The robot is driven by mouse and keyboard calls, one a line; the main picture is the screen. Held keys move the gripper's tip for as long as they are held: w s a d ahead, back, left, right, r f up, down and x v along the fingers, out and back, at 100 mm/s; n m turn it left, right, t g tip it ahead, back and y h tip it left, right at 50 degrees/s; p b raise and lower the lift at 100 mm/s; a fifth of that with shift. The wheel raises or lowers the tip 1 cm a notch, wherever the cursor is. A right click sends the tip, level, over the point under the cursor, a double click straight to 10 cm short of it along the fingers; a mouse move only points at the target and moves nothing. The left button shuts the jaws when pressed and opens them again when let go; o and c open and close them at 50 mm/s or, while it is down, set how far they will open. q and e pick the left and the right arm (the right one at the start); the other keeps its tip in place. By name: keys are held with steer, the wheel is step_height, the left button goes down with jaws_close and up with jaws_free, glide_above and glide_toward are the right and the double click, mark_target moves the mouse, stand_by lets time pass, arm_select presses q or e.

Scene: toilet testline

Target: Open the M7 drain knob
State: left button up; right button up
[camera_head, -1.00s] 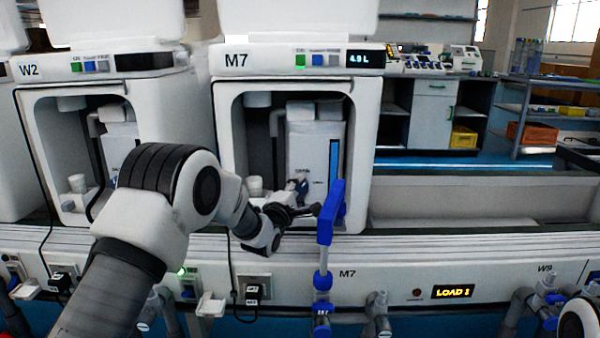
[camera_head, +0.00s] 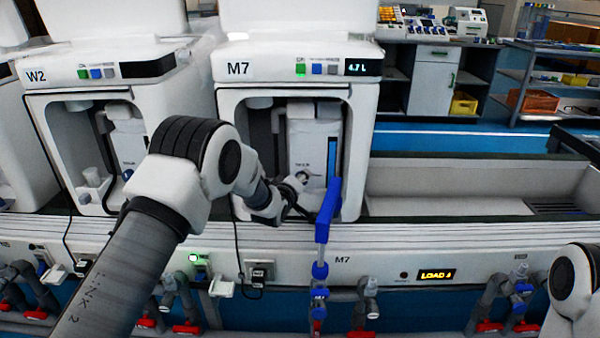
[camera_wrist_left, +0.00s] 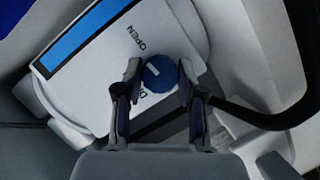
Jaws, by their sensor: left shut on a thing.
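The M7 drain knob (camera_wrist_left: 158,74) is a round blue knob with a short white mark, on the white front panel of the M7 unit. Its mark slants toward the upper left in the left wrist view. The word OPEN is printed above it; lettering below is partly hidden by a finger. My left gripper (camera_wrist_left: 156,84) has one finger on each side of the knob and is shut on it. In the head view my left gripper (camera_head: 303,190) reaches into the M7 bay (camera_head: 262,150), and the knob is hard to make out. My right gripper is out of view.
The W2 unit (camera_head: 100,130) is to the left. The M7 display (camera_head: 362,68) appears to read 4.7 L. An empty trough (camera_head: 450,190) lies to the right.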

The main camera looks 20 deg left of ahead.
arm_select(q)
steer(key=shift+m+g+y+p, duration=0.3)
steer(key=shift+m+p, duration=0.25)
steer(key=shift+m, duration=0.05)
steer(key=o, duration=1.1)
steer(key=shift+o, duration=0.2)
steer(key=v, duration=1.2)
steer(key=shift+f, duration=0.1)
